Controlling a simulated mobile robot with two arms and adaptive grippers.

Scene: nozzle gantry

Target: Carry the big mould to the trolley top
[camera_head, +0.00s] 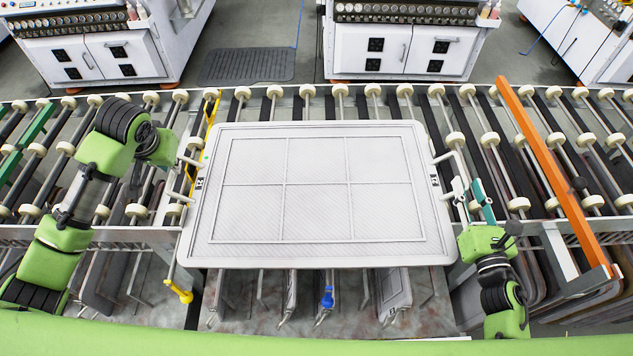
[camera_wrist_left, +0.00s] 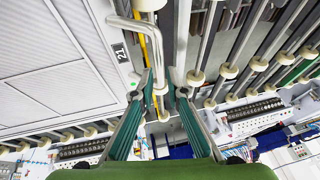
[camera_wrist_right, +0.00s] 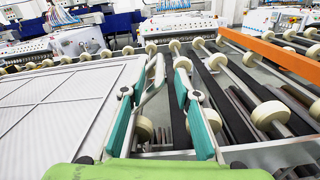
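The big mould (camera_head: 318,180) is a large pale grey panel with a raised rim and a grid of ribs. It lies flat across the roller conveyor, with a tube handle on its left and right sides. My left gripper (camera_wrist_left: 161,85) is open, with the end of the left handle (camera_wrist_left: 152,45) between its teal fingers. My right gripper (camera_wrist_right: 160,88) is open, and the right handle (camera_wrist_right: 151,85) stands between its fingers, closer to the left one. Contact cannot be told. I cannot identify the trolley top in these views.
The roller conveyor (camera_head: 392,90) runs left to right under the mould. An orange bar (camera_head: 553,175) crosses it at right, and a yellow bar (camera_head: 204,135) at left. White cabinets (camera_head: 405,45) stand behind. Upright panels (camera_head: 395,290) hang below the front edge.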

